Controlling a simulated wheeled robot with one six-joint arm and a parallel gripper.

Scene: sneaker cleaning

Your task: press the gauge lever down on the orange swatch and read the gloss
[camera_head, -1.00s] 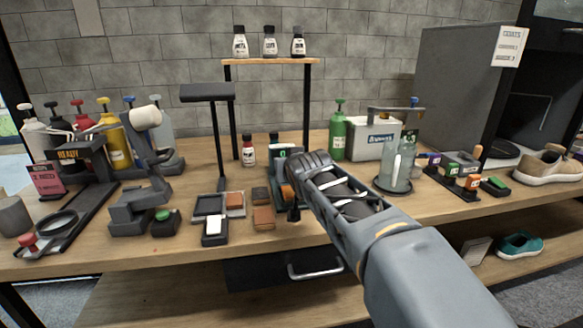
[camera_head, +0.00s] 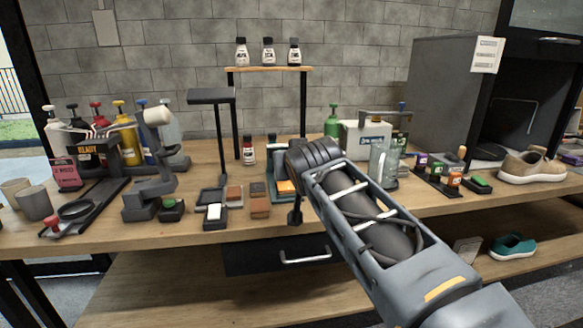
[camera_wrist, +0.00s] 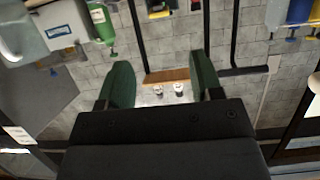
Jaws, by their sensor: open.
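An orange swatch (camera_head: 286,187) lies at the middle of the bench in the head view, on a teal-and-grey stand (camera_head: 272,170). The stand may be the gauge; my wrist covers much of it, and I cannot make out its lever. My gripper (camera_wrist: 162,80) shows in the wrist view as two dark green fingers spread wide, with nothing between them. In the head view my arm reaches to just right of the orange swatch and hides the fingers. Whether they touch anything there cannot be seen.
Brown swatches (camera_head: 260,207) and a pad with a white block (camera_head: 214,214) lie left of the stand. A glass jar (camera_head: 383,162) and a white box (camera_head: 365,140) stand to the right. A shelf with bottles (camera_head: 270,69) rises behind. A drawer handle (camera_head: 305,257) juts out below.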

